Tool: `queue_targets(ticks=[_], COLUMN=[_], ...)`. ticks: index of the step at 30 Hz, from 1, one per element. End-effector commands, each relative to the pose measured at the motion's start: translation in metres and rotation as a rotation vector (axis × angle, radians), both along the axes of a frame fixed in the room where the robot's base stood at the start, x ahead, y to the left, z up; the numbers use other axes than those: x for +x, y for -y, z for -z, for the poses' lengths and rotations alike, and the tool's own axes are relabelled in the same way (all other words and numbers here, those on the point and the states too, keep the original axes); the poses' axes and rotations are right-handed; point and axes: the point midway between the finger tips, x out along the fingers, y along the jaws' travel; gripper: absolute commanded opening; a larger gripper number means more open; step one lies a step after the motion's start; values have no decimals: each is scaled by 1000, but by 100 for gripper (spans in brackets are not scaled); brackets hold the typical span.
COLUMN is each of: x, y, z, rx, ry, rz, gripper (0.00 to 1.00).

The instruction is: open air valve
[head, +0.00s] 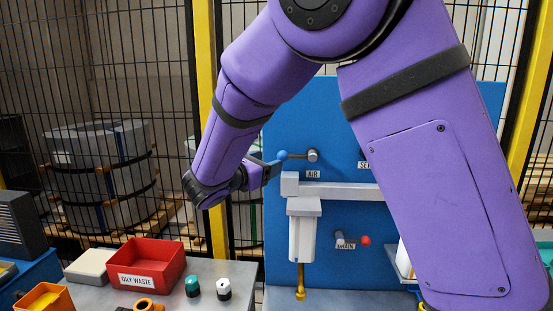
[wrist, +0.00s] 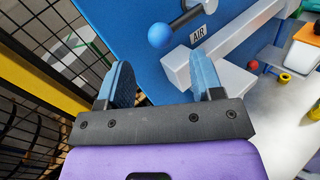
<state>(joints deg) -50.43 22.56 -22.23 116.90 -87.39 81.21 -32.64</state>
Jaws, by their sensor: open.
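The air valve has a grey pivot (head: 312,156) and a lever ending in a blue ball knob (head: 282,155), on a blue panel (head: 385,214) above the AIR label (head: 313,174). The lever points left, roughly horizontal. In the wrist view the blue knob (wrist: 160,36) shows just beyond the fingertips, between their lines, with the AIR label (wrist: 199,35) to its right. My gripper (head: 270,167) is open and empty, just left of and slightly below the knob. It also shows in the wrist view (wrist: 162,76). The knob appears apart from both fingers.
A grey pipe and block (head: 291,186) sit just below the lever, close to my right finger. A white filter bowl (head: 303,235) hangs under it. A drain valve with a red knob (head: 366,240) is lower right. A red oily waste bin (head: 146,275) stands on the bench; mesh fencing lies left.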

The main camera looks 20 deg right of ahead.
Motion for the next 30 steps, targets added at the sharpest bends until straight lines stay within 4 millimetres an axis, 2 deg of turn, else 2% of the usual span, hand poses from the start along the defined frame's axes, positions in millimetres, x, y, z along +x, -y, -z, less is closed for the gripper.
queue_targets(ticks=[3,9,22,23,30], x=[12,25,30,30,30], y=[18,38,45,45,45], z=[0,0,0,0,0], rx=[-1,0,1,1,1], ry=[0,0,0,0,0], rz=[2,1,0,0,0], gripper=[60,60,60,56,1])
